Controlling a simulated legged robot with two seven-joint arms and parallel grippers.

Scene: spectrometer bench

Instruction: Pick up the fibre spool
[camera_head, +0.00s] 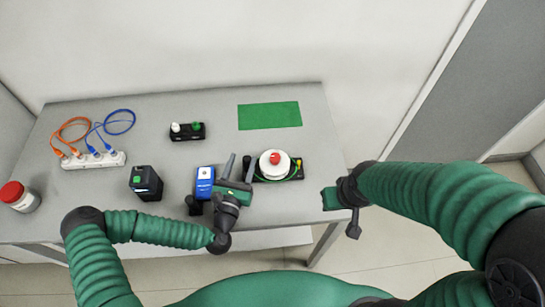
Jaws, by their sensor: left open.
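The fibre spool (273,168) looks like a white round spool with a red knob on top and a thin green fibre around its lower edge. It sits on a black base near the right front of the table. My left gripper (238,161) is open just left of the spool, its two dark fingers pointing toward the back of the table. Nothing shows between them, and the spool is outside them. My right gripper (342,207) hangs at the table's right edge; its jaw opening cannot be made out.
A blue device (204,182) stands close left of my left gripper, with a black-green box (146,183) further left. A power strip (94,160) with orange and blue cables, a red-lidded jar (19,197), a black block with knobs (187,131) and a green mat (269,115) are on the grey table (75,205).

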